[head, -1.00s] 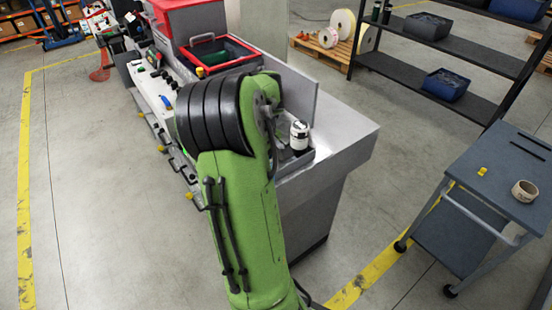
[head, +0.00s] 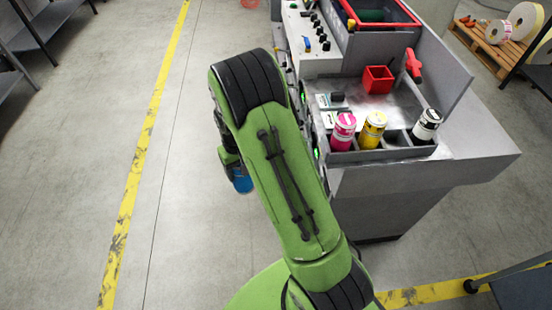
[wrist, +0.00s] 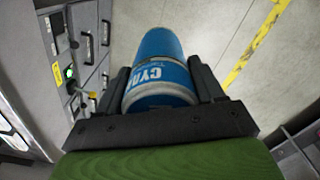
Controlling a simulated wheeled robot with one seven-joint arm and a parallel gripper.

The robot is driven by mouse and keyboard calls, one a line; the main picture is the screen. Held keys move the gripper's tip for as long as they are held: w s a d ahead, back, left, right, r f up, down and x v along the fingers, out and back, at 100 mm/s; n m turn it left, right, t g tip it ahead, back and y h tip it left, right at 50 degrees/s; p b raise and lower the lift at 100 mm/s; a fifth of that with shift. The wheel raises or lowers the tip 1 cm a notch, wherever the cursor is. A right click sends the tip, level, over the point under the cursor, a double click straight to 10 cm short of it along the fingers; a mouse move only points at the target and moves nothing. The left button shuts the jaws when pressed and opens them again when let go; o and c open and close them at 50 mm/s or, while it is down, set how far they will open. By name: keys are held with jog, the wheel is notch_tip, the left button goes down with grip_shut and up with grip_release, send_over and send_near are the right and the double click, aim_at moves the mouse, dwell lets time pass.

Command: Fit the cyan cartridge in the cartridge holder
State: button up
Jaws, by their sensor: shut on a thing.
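The cyan cartridge (wrist: 160,50) is a blue cylinder with white lettering and a pale end cap. My gripper (wrist: 160,80) is shut on it, one finger on each side in the wrist view. In the head view the cyan cartridge (head: 242,181) hangs above the floor, left of the machine, partly hidden by my arm. The cartridge holder (head: 390,155) is a grey row of compartments at the machine's front end. It holds a magenta cartridge (head: 343,132), a yellow cartridge (head: 373,131) and a black-and-white cartridge (head: 426,126). A dark, empty-looking compartment shows between yellow and black.
A red square bin (head: 378,79) and a red handle (head: 413,66) are behind the holder. A grey panel (head: 437,65) rises along the machine's right side. Drawers with handles (wrist: 85,45) line its side in the wrist view.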

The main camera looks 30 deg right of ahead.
jog(key=w+a+f, duration=0.2)
jog(key=a, duration=0.1)
jog(key=shift+w+a, duration=0.1)
jog(key=shift+w, duration=0.05)
jog(key=shift+r, duration=0.15)
